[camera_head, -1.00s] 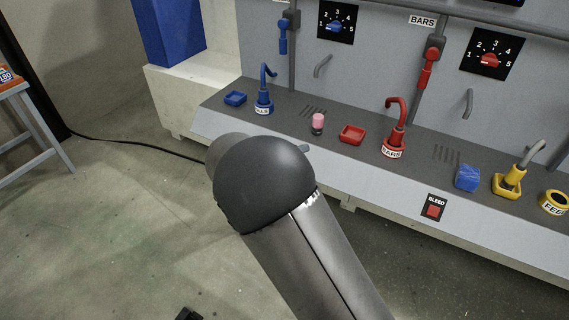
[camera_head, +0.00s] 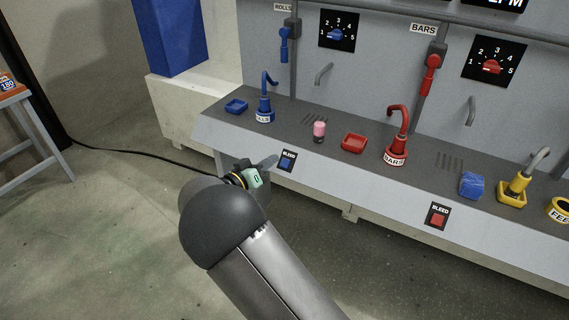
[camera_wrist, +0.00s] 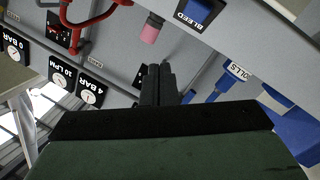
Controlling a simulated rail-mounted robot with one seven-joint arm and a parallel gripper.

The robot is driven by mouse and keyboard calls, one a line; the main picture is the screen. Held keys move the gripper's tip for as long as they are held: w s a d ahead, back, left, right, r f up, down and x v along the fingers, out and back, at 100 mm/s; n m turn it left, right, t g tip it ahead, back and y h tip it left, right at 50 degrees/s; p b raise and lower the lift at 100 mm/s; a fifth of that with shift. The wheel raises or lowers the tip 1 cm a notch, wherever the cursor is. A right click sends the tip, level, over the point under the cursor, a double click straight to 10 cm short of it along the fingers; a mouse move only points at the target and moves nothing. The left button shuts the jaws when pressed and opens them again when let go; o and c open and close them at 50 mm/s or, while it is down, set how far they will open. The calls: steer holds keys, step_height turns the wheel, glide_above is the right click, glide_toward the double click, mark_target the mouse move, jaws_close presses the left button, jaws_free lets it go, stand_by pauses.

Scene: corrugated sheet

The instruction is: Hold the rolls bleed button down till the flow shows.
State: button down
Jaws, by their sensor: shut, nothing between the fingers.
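The rolls bleed button (camera_head: 286,163) is a blue square on a black plate marked BLEED, on the console's sloped front below the blue ROLLS fitting (camera_head: 265,112). My gripper (camera_head: 272,161) is shut and empty, with its tips just left of that plate in the head view. In the wrist view the shut fingers (camera_wrist: 158,78) point toward the console, and the blue button (camera_wrist: 196,10) shows upside down at the top, apart from the fingers in the picture. I cannot tell the exact gap in depth. No flow shows at the blue spout.
A red bleed button (camera_head: 437,219) sits farther right on the same front. A pink-topped piece (camera_head: 319,131), a red tray (camera_head: 354,143) and a red BARS fitting (camera_head: 396,150) stand on the ledge. Gauges (camera_wrist: 62,77) show in the wrist view.

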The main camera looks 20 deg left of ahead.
mark_target(288, 160)
steer(key=shift+w+d+f+b, duration=0.2)
steer(key=shift+w+f+b, duration=0.3)
steer(key=shift+w+f, duration=0.25)
steer(key=shift+w+d+f+b, duration=0.15)
steer(key=shift+w+f+b, duration=0.4)
steer(key=shift+w+f, duration=0.2)
steer(key=shift+w+d+f+b, duration=0.2)
steer(key=shift+w+f+b, duration=0.3)
steer(key=shift+w+f, duration=0.25)
steer(key=shift+w+d+f+b, duration=0.15)
steer(key=shift+w+f+b, duration=0.4)
steer(key=shift+b, duration=1.1)
stand_by(1.7)
steer(key=shift+s, duration=0.1)
stand_by(1.9)
steer(key=shift+s+r+b, duration=0.35)
steer(key=shift+s+r, duration=0.2)
